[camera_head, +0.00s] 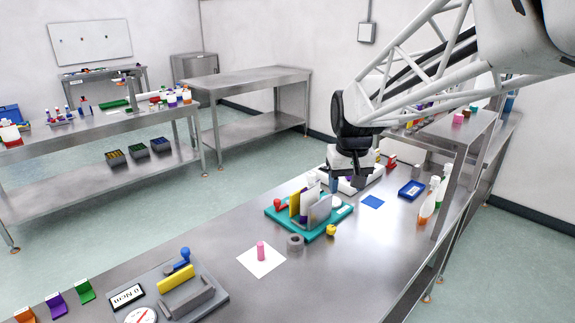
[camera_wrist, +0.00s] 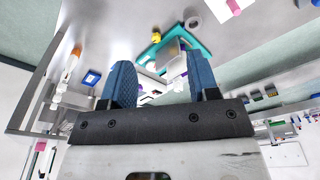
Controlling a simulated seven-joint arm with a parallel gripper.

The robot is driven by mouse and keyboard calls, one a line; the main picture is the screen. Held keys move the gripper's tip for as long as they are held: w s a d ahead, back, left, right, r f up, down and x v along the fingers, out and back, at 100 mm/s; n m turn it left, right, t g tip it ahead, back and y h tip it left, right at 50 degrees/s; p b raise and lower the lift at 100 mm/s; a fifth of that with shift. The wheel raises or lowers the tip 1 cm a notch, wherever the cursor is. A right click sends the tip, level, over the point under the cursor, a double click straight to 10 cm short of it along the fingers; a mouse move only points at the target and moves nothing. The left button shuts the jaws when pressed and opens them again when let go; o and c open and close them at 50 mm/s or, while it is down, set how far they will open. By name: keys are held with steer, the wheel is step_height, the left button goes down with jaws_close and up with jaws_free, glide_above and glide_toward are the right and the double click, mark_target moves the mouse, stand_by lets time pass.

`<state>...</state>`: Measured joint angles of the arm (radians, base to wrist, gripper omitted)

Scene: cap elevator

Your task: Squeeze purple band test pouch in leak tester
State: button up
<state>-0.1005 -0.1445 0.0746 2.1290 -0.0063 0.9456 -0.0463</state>
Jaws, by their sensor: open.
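My gripper (camera_wrist: 162,78) is open, with two blue ribbed fingers spread apart in the wrist view. In the head view it hangs over the back part of the bench, behind a teal fixture (camera_head: 318,233) with upright yellow and grey plates and a red knob. In the wrist view the teal fixture (camera_wrist: 205,50) lies beyond the fingers. A pale item with a small purple mark (camera_wrist: 184,74) shows between the fingers; I cannot tell whether it is the pouch. A grey fixture (camera_head: 212,296) with a dial, a display, a yellow block and a blue knob stands at the front left.
Orange, purple (camera_head: 56,304) and green stands line the front left edge. A pink cylinder on a white square (camera_head: 274,262), a grey ring (camera_head: 295,243) and a blue tray (camera_head: 411,190) also sit on the bench. Spray bottles (camera_head: 427,208) and a shelf post are at right.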

steer(key=w+a+f+n, duration=0.1)
steer(key=w+a+f, duration=0.25)
steer(key=w, duration=0.55)
steer(key=w+a+f, duration=0.3)
steer(key=w+a, duration=0.1)
steer(key=w, duration=0.6)
steer(key=n+g, duration=0.2)
glide_above(277, 200)
step_height(277, 200, down, 15)
steer(key=shift+s+d, duration=0.1)
steer(key=shift+d, duration=0.05)
steer(key=shift+w+a+f, duration=0.25)
steer(key=shift+f, duration=0.1)
steer(key=shift+f, duration=3.9)
jaws_close()
